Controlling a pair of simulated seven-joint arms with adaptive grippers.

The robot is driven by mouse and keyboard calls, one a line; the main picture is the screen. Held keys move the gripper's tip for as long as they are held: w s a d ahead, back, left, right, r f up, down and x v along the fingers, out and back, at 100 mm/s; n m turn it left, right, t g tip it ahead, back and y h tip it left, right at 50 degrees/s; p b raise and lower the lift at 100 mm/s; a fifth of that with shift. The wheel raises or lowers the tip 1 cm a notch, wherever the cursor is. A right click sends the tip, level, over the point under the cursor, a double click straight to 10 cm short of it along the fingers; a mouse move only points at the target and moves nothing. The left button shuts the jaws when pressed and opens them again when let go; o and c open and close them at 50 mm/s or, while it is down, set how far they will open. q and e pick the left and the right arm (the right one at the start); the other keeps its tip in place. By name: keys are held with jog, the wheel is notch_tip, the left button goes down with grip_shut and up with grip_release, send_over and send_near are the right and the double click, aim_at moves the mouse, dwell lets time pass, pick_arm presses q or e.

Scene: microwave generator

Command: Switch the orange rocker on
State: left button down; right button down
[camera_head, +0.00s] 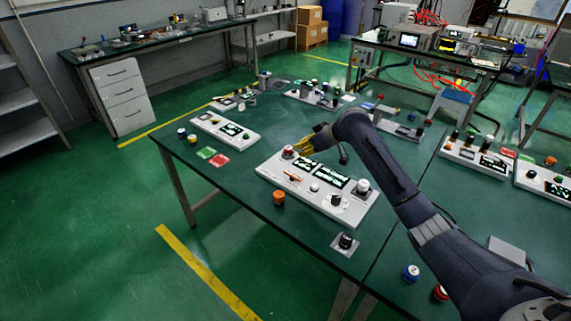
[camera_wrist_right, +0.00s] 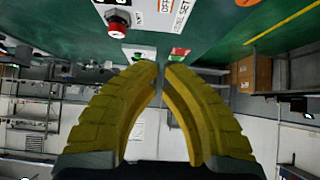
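The white control panel (camera_head: 300,204) lies on the green table. A small orange part (camera_head: 293,176), which looks like the orange rocker, sits on its left half; its on or off position is too small to tell. My right gripper (camera_head: 305,147) is above the far left part of the panel, near a red-topped knob (camera_head: 288,152). In the right wrist view, the yellow fingers of my right gripper (camera_wrist_right: 161,68) are brought together with only a slit between the tips and nothing held. My left gripper is out of view.
Black displays (camera_head: 331,175), a white-topped knob (camera_head: 362,187) and a black knob (camera_head: 336,200) are on the panel. An orange button (camera_head: 279,197) and a black knob on a plate (camera_head: 345,242) stand in front. Other panels stand behind.

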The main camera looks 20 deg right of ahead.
send_over(293, 175)
jog(key=w+a, duration=0.2)
jog(key=w, duration=0.2)
notch_tip(293, 175, down, 7)
jog(key=shift+s+r, duration=0.1)
notch_tip(293, 175, down, 2)
jog(key=shift+d+f, duration=0.1)
jog(key=shift+f, duration=0.85)
jog(key=shift+w+a+f+g+h, duration=0.2)
jog(key=shift+w+f+g+h, duration=0.1)
jog(key=shift+f+g+h, duration=0.3)
jog(key=shift+f+g, duration=0.4)
jog(key=shift+r, duration=0.2)
